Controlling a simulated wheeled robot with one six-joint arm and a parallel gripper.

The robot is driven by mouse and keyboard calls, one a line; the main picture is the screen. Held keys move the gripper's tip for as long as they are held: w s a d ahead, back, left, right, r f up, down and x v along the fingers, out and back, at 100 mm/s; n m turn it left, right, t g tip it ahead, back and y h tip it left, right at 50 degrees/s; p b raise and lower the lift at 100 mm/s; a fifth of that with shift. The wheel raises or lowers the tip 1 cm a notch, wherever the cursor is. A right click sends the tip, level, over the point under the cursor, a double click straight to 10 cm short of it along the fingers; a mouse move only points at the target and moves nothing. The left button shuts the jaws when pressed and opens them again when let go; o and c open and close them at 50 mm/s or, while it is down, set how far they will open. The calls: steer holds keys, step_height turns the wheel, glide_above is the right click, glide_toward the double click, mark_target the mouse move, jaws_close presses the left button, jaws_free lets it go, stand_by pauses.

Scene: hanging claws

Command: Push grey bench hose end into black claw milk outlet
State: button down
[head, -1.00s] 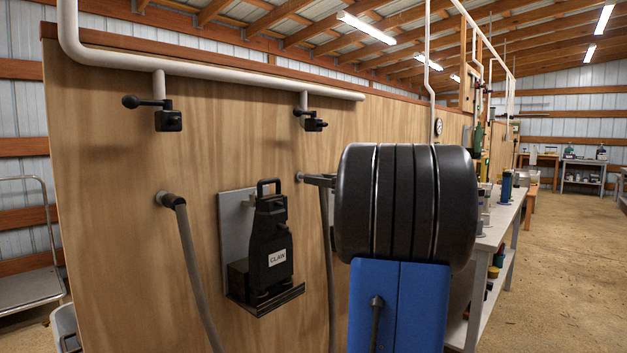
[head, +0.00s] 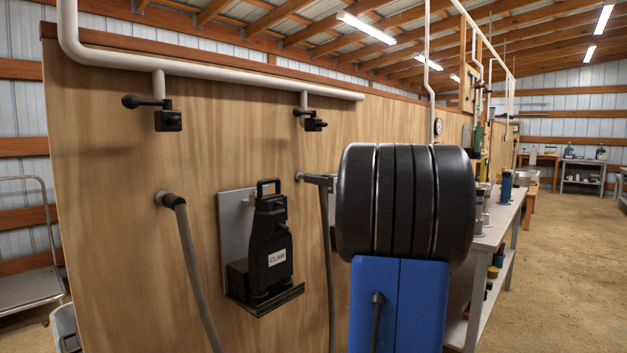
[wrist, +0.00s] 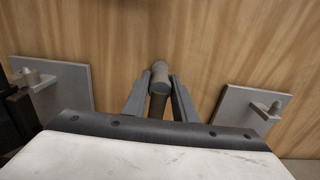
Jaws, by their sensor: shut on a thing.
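The black claw (head: 268,250), marked CLAW, hangs upright on a grey plate on the plywood wall in the head view. I cannot make out its milk outlet. My gripper (wrist: 160,97) is shut on a grey hose near its upper end. The hose (wrist: 157,104) stands between the two fingers in the wrist view, its upper end against a round peg on the wall. In the head view my gripper (head: 322,181) is right of the claw, and the held hose (head: 330,265) hangs down below it. My own arm hides part of the area to the right.
Another grey hose (head: 190,265) hangs from a peg left of the claw. A white pipe (head: 230,82) with two black valves runs above. The wrist view shows a plate with a peg on the left (wrist: 60,90) and another on the right (wrist: 252,108). A bench (head: 500,225) stands right.

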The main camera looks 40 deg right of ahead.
steer(key=shift+s, duration=0.6)
stand_by(0.3)
steer(key=c, duration=2)
jaws_free()
steer(key=shift+c, duration=0.2)
jaws_close()
steer(key=s, duration=0.3)
steer(key=shift+d, duration=0.2)
